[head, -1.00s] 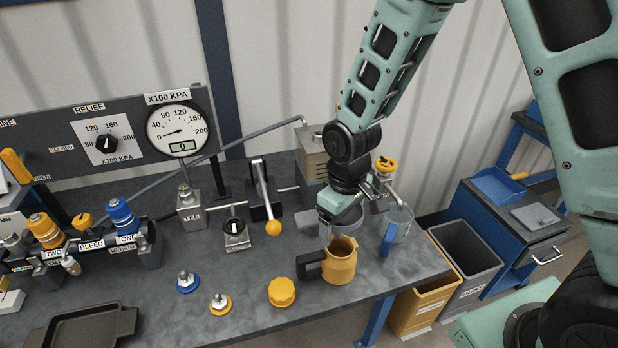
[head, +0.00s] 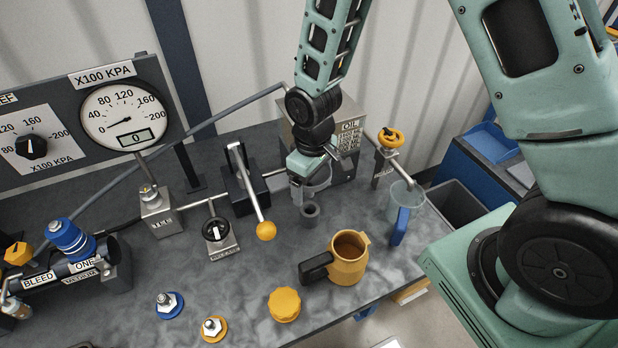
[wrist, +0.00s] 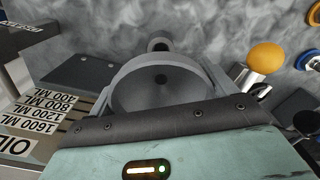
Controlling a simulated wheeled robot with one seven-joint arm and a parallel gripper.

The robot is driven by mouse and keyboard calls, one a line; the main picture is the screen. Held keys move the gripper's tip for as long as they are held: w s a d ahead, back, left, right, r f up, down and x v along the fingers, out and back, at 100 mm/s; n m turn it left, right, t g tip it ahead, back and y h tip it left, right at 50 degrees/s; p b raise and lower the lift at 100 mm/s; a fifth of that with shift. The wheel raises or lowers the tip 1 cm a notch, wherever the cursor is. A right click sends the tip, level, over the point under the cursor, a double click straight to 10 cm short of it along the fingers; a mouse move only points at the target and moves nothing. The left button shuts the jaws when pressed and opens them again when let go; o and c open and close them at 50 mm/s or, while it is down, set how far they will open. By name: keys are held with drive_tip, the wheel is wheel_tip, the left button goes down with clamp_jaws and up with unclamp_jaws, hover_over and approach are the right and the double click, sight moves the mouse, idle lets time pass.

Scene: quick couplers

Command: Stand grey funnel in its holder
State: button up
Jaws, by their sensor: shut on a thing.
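The grey funnel (head: 318,184) is in my gripper (head: 309,176), which is shut on it. The funnel's wide mouth faces up, and its round bowl with a dark centre hole fills the middle of the wrist view (wrist: 158,88). Its lower end is hard to make out in the head view. A small dark grey ring-shaped holder (head: 310,213) stands on the bench just below and in front of the funnel. The ring also shows just beyond the funnel's rim in the wrist view (wrist: 159,44). The funnel looks apart from the ring.
A yellow jug (head: 349,262) stands in front, with a clear blue-handled jug (head: 404,200) to the right. A lever with an orange knob (head: 266,231) is to the left. The OIL box (head: 345,135) stands behind. A yellow cap (head: 284,305) lies near the front edge.

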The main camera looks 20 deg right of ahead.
idle(0.3)
drive_tip(key=b, duration=0.4)
hover_over(312, 206)
drive_tip(key=s+a, duration=0.1)
drive_tip(key=s, duration=0.1)
drive_tip(key=shift+f, duration=2.8)
drive_tip(key=shift+w+f, duration=0.1)
drive_tip(key=shift+f, duration=1.7)
drive_tip(key=o, duration=0.7)
wheel_tip(312, 206, up, 17)
drive_tip(key=shift+r+b, duration=0.2)
drive_tip(key=shift+b, duration=0.95)
